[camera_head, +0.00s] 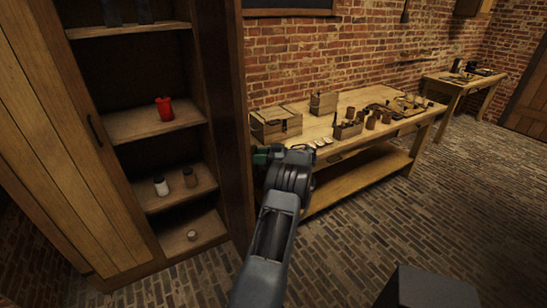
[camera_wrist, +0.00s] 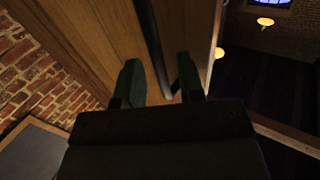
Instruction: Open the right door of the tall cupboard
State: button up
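The tall cupboard (camera_head: 160,245) stands at the left in the head view. Its left door (camera_head: 60,130) is shut, with a dark handle on it. Its right door (camera_head: 238,110) stands swung open, seen nearly edge-on, and the shelves behind show. In the wrist view the door's wooden face (camera_wrist: 110,35) fills the upper middle. A dark bar handle (camera_wrist: 153,40) runs between the two fingers of my gripper (camera_wrist: 158,78), with gaps visible on both sides. My gripper is open around the handle. In the head view it is at the door's right side, its fingers partly hidden.
A red cup (camera_head: 164,109) and small jars (camera_head: 161,186) stand on the cupboard shelves. A wooden workbench (camera_head: 360,165) with boxes and tools stands right of the door, close behind my gripper.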

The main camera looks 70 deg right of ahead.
jog(key=b+v, duration=0.2)
jog(key=v, duration=1.1)
